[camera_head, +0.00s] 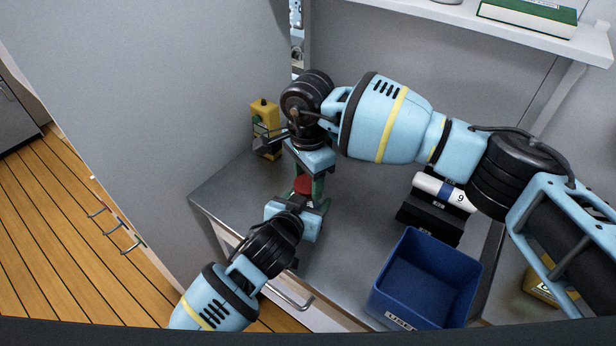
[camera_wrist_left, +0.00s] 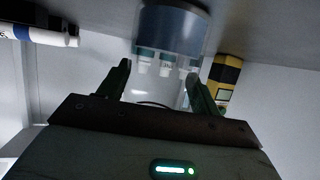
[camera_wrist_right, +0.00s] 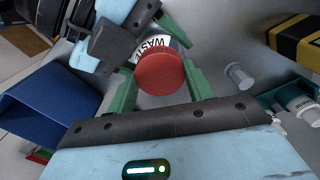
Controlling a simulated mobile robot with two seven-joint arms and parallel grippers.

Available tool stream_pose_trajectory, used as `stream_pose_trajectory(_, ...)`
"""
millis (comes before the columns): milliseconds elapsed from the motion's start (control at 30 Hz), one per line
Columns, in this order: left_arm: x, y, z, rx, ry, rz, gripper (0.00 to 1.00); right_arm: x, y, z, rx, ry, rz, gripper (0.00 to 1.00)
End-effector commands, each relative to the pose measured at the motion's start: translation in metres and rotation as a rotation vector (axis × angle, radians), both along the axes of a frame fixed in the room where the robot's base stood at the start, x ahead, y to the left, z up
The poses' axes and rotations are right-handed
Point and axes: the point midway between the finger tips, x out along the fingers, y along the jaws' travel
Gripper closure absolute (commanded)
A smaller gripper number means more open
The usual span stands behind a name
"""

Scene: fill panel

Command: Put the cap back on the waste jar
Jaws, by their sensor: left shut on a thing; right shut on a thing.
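The red cap (camera_head: 303,185) is between the green fingers of my right gripper (camera_wrist_right: 162,85), which is shut on it from above. The waste jar (camera_wrist_right: 150,43), with a white label reading "WASTE", shows just behind and under the cap in the right wrist view. The cap hides the jar's mouth, so I cannot tell whether cap and jar touch. My left gripper (camera_head: 308,203) reaches in from the front left, its fingers around the jar below the cap.
A yellow-and-black device (camera_head: 264,128) stands behind the grippers. A blue bin (camera_head: 424,280) stands at the front right. A white bottle marked 9 (camera_head: 440,191) lies on a black stand (camera_head: 430,220). A small clear vessel (camera_wrist_right: 240,76) stands near the right gripper. A grey panel borders the bench's left.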

Motion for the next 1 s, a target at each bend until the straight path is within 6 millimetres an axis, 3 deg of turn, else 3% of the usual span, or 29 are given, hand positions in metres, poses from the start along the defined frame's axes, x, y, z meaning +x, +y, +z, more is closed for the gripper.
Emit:
stream_pose_trajectory(200,-0.0005,-0.0004,-0.0004,0.001,0.001,-0.001,0.99,0.0003,0.0001,0.0004,0.002,-0.001,-0.217,0.76)
stream_pose_trajectory(567,-0.0006,-0.0006,-0.0004,0.001,0.001,-0.001,0.99,0.0005,0.0,0.0004,0.001,-0.001,-0.252,0.76)
stream_pose_trajectory(600,-0.0006,-0.0006,-0.0004,0.001,0.001,-0.001,0.99,0.0005,0.0,0.0004,0.001,-0.001,-0.251,0.46)
stream_pose_trajectory(733,-0.0006,-0.0006,-0.0005,0.0,0.001,-0.001,0.99,0.0004,-0.0001,0.0003,0.001,-0.001,-0.251,0.29)
stream_pose_trajectory(1000,-0.0005,-0.0004,-0.0005,0.0,0.001,-0.001,0.99,0.0002,-0.0001,0.0007,0.001,0.0,-0.25,0.27)
